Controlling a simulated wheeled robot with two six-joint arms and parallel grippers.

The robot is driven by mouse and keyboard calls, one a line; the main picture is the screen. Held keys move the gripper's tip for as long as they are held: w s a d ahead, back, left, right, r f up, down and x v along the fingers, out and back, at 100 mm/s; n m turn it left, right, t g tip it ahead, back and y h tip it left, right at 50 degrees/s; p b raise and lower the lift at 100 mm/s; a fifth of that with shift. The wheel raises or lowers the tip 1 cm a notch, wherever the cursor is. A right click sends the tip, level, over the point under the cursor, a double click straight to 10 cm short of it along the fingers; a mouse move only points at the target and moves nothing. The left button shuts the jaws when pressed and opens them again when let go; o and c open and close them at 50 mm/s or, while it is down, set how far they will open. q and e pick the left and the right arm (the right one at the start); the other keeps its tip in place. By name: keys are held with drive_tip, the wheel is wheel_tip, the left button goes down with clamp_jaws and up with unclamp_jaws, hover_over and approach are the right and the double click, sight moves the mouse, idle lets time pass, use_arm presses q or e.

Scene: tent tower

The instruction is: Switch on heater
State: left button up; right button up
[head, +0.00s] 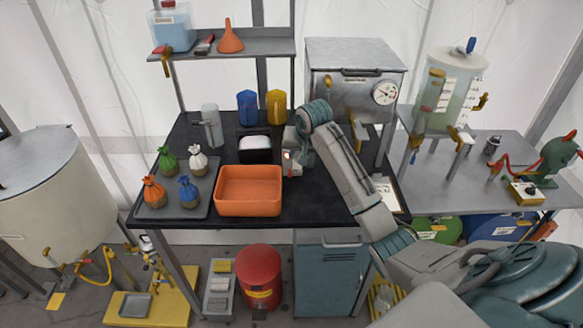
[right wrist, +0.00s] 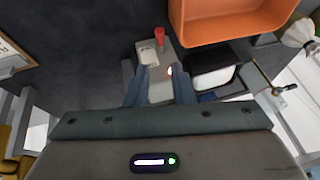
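A small grey device (head: 291,168) with a glowing orange-red light stands on the black table, right of the orange tray; it looks like the heater. In the right wrist view the device (right wrist: 157,56) shows a pale label, a red knob or lever (right wrist: 160,33) and the lit spot. My right gripper (head: 298,148) points down over the device's back part. Its two fingers (right wrist: 160,88) are apart with the grey body showing between them; I cannot tell whether they touch it. The gripper partly hides the device in the head view. My left gripper is not in view.
The orange tray (head: 249,206) is close on the left, and a black box with white contents (head: 254,146) stands behind it. A metal cabinet with a gauge (head: 355,80) stands at the back right. Several tied pouches sit on a grey tray (head: 155,211).

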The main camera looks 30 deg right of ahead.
sight(290, 170)
drive_tip(key=p+x, duration=0.2)
drive_tip(key=x, duration=0.6)
drive_tip(key=shift+w+f, duration=0.1)
drive_tip(key=shift+f, duration=0.25)
drive_tip(key=shift+w+f, duration=0.2)
drive_tip(key=shift+f, duration=0.25)
